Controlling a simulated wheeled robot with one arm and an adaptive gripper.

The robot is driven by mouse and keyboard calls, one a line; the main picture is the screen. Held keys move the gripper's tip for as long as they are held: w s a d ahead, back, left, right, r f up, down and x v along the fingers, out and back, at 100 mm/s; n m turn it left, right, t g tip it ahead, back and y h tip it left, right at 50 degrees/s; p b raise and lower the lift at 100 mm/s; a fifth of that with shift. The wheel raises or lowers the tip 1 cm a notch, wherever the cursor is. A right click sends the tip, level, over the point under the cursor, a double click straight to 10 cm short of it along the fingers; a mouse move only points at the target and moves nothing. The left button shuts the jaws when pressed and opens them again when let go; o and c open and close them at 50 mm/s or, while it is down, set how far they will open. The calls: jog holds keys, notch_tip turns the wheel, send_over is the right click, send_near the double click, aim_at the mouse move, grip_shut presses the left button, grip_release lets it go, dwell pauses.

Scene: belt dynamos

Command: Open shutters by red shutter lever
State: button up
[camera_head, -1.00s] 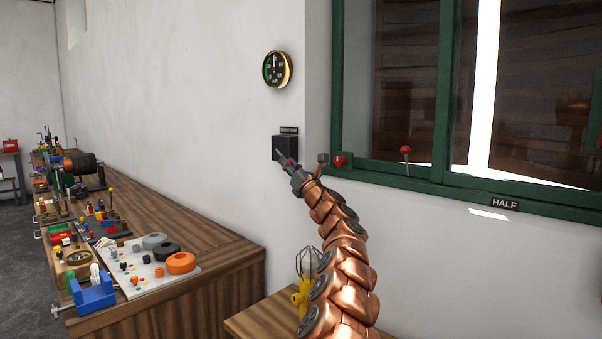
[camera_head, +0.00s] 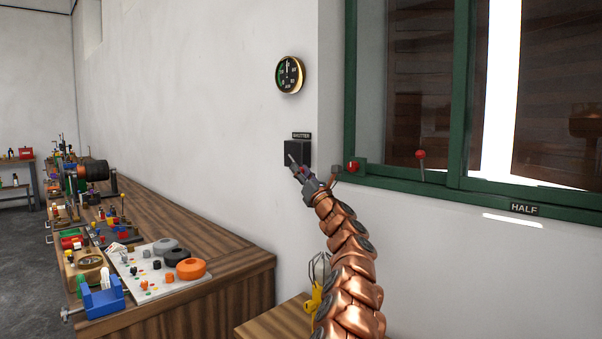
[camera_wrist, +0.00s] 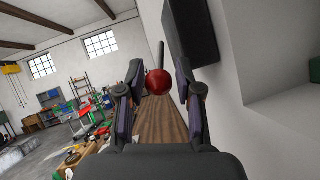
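A black box labelled SHUTTER (camera_head: 297,152) is mounted on the white wall left of the window. In the wrist view it shows as a dark block (camera_wrist: 192,35) at the upper right. A red ball knob (camera_wrist: 158,82) on a dark rod stands between the two fingers of my gripper (camera_wrist: 159,72). The fingers are apart, with a visible gap on each side of the knob. In the head view my gripper (camera_head: 302,171) is in front of the box and covers its lower part. The knob is hard to make out there.
A round gauge (camera_head: 290,75) hangs above the box. The green window frame (camera_head: 465,190) carries another red-knobbed lever (camera_head: 420,154) and a HALF sign (camera_head: 524,209). A bright gap shows between the wooden shutters. A wooden bench (camera_head: 235,266) with several parts runs along the wall.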

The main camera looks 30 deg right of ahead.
jog(key=shift+o, duration=1.1)
jog(key=shift+s, duration=0.2)
jog(key=shift+s+f, duration=0.25)
jog(key=shift+s, duration=0.4)
jog(key=shift+v, duration=0.95)
jog(key=v, duration=0.8)
jog(key=shift+f, duration=0.3)
jog(key=shift+s, duration=0.1)
